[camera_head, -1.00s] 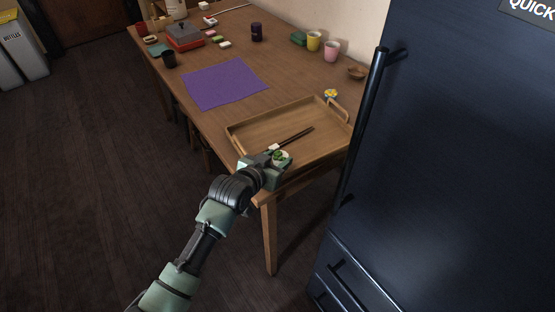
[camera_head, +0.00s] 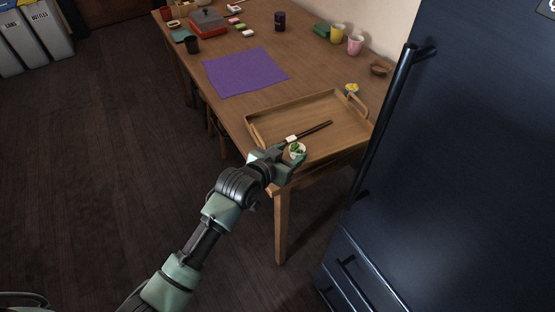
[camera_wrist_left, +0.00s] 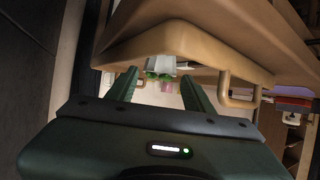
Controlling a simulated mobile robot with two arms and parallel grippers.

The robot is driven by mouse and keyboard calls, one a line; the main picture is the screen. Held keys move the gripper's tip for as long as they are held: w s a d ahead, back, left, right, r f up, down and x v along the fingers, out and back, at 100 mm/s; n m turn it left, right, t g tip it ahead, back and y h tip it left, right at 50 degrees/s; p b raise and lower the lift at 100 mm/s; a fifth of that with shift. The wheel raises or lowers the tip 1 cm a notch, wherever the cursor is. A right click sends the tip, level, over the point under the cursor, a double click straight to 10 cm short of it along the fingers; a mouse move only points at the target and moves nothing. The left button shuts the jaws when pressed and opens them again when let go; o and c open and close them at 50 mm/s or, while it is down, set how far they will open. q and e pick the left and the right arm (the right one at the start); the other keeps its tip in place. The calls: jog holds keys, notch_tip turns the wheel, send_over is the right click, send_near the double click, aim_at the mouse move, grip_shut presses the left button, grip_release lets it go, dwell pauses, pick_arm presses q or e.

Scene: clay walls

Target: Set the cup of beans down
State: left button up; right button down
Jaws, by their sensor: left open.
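The cup of beans (camera_head: 297,150) is a small pale cup with green beans on top. It stands upright at the near corner of the wooden tray (camera_head: 340,151), close to the table's near end. My left gripper (camera_head: 287,157) is at the cup, its fingers low beside it. In the left wrist view, the picture is upside down, and the open fingers (camera_wrist_left: 158,76) stand apart on either side of the cup (camera_wrist_left: 160,66). The cup's lower part is partly hidden in the head view. My right gripper is not in view.
A purple mat (camera_head: 244,72) lies beyond. A dark fridge (camera_head: 465,150) rises close on the right.

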pick_arm(q)
jog(key=v, duration=0.9)
jog(key=shift+p, duration=0.3)
